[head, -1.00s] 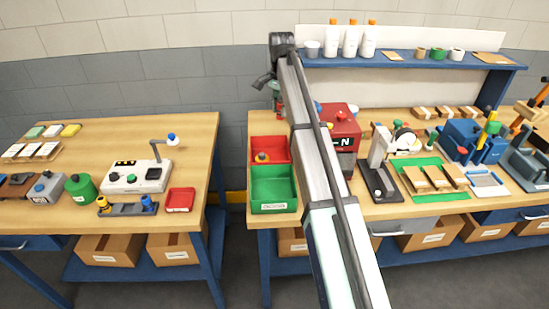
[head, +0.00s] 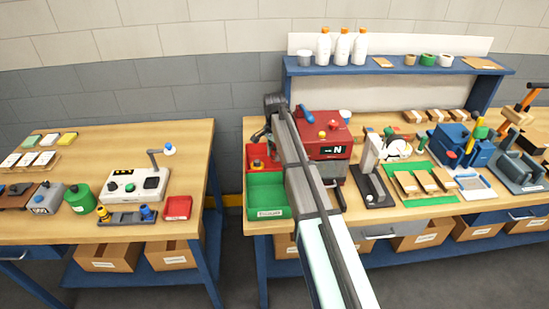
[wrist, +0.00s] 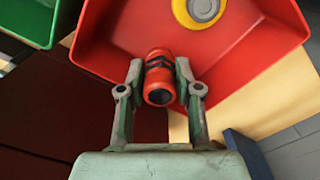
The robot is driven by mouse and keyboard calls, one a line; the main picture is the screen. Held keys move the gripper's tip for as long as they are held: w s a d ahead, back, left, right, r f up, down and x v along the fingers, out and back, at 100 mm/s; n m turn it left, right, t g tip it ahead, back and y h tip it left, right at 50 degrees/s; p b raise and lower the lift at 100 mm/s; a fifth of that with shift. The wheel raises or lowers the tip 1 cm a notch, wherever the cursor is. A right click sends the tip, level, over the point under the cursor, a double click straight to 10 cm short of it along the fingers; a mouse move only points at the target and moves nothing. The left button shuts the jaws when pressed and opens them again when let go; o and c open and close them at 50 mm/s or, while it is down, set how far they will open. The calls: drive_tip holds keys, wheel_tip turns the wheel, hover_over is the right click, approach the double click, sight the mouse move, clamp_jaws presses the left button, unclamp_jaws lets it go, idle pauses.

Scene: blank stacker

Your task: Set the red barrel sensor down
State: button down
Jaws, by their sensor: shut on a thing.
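The red barrel sensor (wrist: 159,84) is a red cylinder with dark bands and a dark round end. My gripper (wrist: 159,70) is shut on it, one finger on each side, in the wrist view. The sensor shows against the floor of the red bin (wrist: 243,70); I cannot tell how far above that floor it is. In the head view the red bin (head: 251,150) stands at the left end of the right bench, and my gripper (head: 258,134) is small over its back part. The sensor cannot be made out there.
The green bin (head: 268,213) adjoins in front. A red machine (head: 327,140) stands close on the right. A gap separates this bench from the left bench (head: 190,140).

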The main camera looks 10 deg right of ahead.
sight(274, 158)
drive_tip(key=shift+f+p, duration=0.3)
drive_tip(key=shift+f, duration=1.15)
drive_tip(key=shift+f, duration=0.15)
drive_tip(key=c, duration=1.1)
unclamp_jaws()
wheel_tip(274, 158, up, 12)
drive_tip(key=b, duration=0.3)
